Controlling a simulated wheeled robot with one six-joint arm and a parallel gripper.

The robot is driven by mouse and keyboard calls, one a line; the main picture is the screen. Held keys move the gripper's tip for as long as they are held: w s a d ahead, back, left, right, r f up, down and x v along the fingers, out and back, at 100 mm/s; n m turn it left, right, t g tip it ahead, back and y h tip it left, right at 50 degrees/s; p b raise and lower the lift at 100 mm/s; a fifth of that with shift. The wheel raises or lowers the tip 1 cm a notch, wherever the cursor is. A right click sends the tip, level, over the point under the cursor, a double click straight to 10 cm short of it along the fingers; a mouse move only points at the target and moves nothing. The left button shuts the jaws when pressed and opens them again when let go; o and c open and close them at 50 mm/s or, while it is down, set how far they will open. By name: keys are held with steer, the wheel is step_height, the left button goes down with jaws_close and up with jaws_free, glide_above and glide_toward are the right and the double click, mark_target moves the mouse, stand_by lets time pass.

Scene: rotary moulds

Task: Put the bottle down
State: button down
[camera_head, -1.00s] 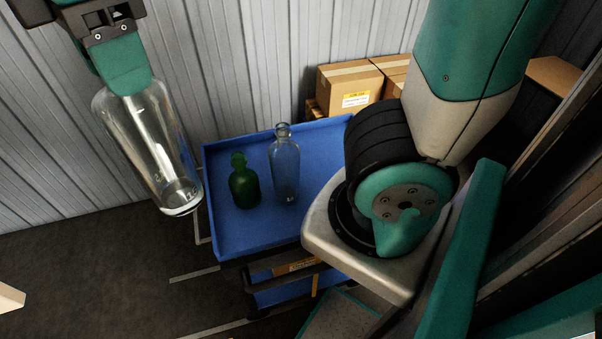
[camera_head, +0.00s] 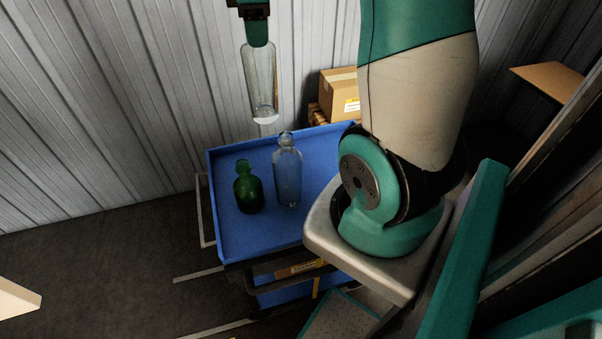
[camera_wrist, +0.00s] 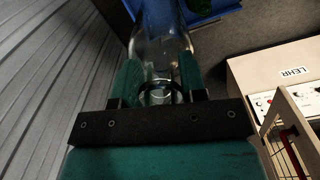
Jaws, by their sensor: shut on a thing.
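A clear glass bottle (camera_head: 260,82) hangs upright in my gripper (camera_head: 257,38), above the far edge of the blue cart tray (camera_head: 228,245) in the head view. The bottle's base appears above the tray's back rim; its exact height cannot be told. In the wrist view my gripper (camera_wrist: 160,82) has its two teal fingers on either side of the clear bottle (camera_wrist: 160,40). A green bottle (camera_head: 248,192) and another clear bottle (camera_head: 288,175) stand upright on the blue tray.
Cardboard boxes (camera_head: 338,92) stand behind the cart. A corrugated wall (camera_head: 100,110) runs along the back. The tray's left and front parts are bare. In the wrist view a cabinet labelled LEHR (camera_wrist: 285,75) stands at the right.

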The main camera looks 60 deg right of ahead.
mark_target(275, 114)
steer(key=shift+s+d+f+m, duration=0.1)
steer(key=shift+d+f+m, duration=0.05)
steer(key=shift+d, duration=0.4)
steer(key=shift+s+d+f+m, duration=0.1)
steer(key=shift+d+m, duration=0.05)
steer(key=shift+d, duration=0.35)
step_height(275, 114, down, 20)
steer(key=shift+d+f+p, duration=0.1)
steer(key=shift+p, duration=0.25)
steer(key=c, duration=0.7)
jaws_free()
steer(key=shift+f, duration=0.1)
